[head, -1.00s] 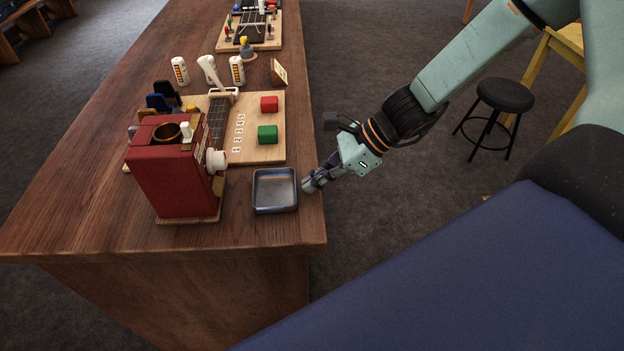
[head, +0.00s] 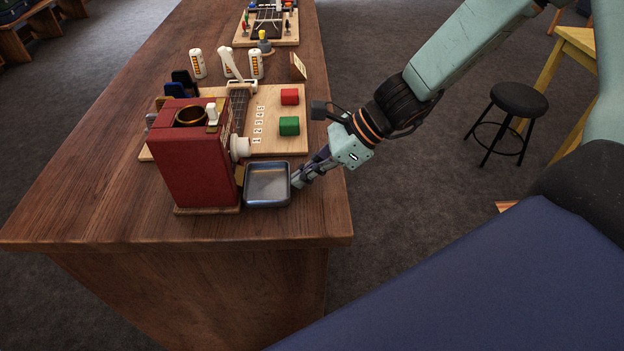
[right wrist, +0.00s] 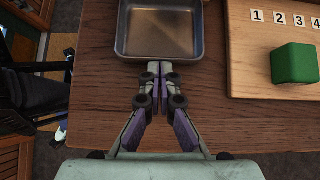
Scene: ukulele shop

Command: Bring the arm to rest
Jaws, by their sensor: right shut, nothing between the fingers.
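My right gripper (head: 298,180) is shut and empty. In the head view it is at the right edge of the wooden table, its fingertips close beside the right side of a grey metal tray (head: 267,203). In the right wrist view the closed fingertips (right wrist: 160,68) are right by the near rim of the tray (right wrist: 160,57); I cannot tell whether they touch it. The visible part of the tray looks empty. My right arm (head: 460,62) reaches in from the upper right. My left gripper is not in view.
A red box with a white knob (head: 198,160) stands left of the tray. Behind is a wooden board (head: 275,140) with a green block (head: 289,126) and a red block (head: 290,97). White bottles (head: 198,64) stand farther back. A black stool (head: 518,98) stands right of the table.

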